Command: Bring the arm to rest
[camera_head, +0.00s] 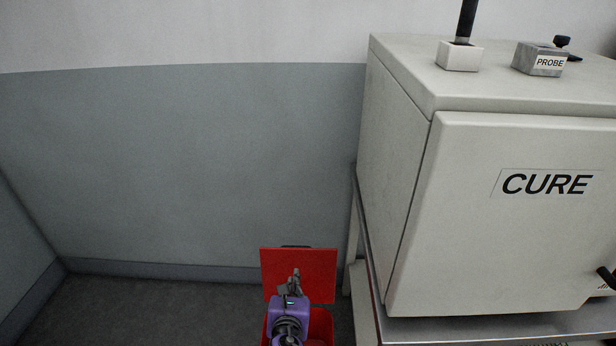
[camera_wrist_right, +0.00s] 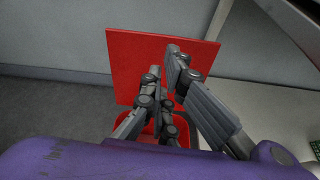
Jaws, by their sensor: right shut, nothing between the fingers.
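My right gripper (camera_head: 294,278) is in the lower middle of the head view, in front of the red bin's raised lid (camera_head: 322,262). It is shut and empty. In the right wrist view its dark grey fingers (camera_wrist_right: 165,74) also show against the red lid (camera_wrist_right: 135,62). The purple wrist body fills the bottom of that view. The open red bin (camera_head: 322,328) is partly hidden behind the gripper and wrist. I cannot see what is inside it. My left gripper is not in view.
A large cream cabinet marked CURE (camera_head: 520,240) stands on a metal-edged table (camera_head: 460,330) to the right. A white holder (camera_head: 459,57) with a black rod and a PROBE block (camera_head: 538,60) sit on top. Dark floor (camera_head: 150,308) to the left is clear.

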